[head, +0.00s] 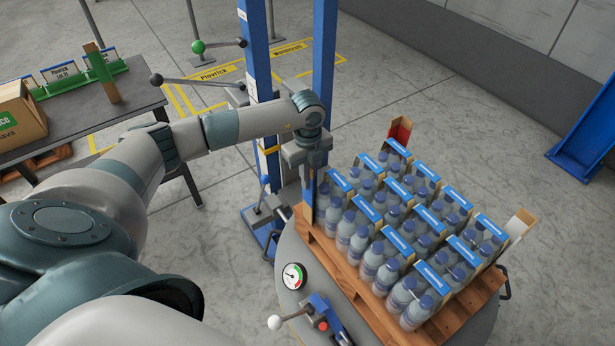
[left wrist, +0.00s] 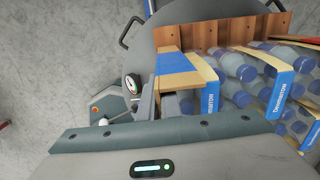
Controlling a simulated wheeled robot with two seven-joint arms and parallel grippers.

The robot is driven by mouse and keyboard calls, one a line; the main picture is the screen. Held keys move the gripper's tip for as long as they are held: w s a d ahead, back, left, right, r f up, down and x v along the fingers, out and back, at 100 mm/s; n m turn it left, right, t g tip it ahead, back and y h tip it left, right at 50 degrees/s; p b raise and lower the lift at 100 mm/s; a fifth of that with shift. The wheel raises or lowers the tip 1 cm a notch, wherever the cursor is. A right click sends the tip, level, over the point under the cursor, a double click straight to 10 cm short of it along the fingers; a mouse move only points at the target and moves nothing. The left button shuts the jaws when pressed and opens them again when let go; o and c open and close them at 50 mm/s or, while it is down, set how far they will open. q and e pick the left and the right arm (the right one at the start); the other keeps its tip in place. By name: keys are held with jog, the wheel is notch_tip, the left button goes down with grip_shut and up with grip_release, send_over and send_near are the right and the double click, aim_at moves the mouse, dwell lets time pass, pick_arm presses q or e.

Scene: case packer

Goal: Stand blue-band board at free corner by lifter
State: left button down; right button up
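My left gripper (head: 308,158) is above the pallet corner nearest the blue lifter columns (head: 257,60), its fingers around a narrow upright board (head: 309,192). In the left wrist view this board shows a blue band (left wrist: 178,64) on brown card, beside a grey finger (left wrist: 146,104). The board stands close to the nearest bottle packs. Its foot is at the corner of the wooden pallet (head: 350,270); I cannot tell whether it touches. My right gripper is not in view.
Bottle packs (head: 400,245) with blue labels fill the pallet on a round grey turntable (head: 290,248). A gauge (head: 293,275) and a ball-ended lever (head: 275,322) are at its near side.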

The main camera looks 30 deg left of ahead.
pick_arm(q)
jog(key=shift+f, duration=0.15)
jog(key=c, duration=2)
grip_release()
notch_tip(320, 180, up, 12)
jog(key=b, duration=0.4)
jog(key=shift+f, duration=0.2)
jog(key=shift+r, duration=0.4)
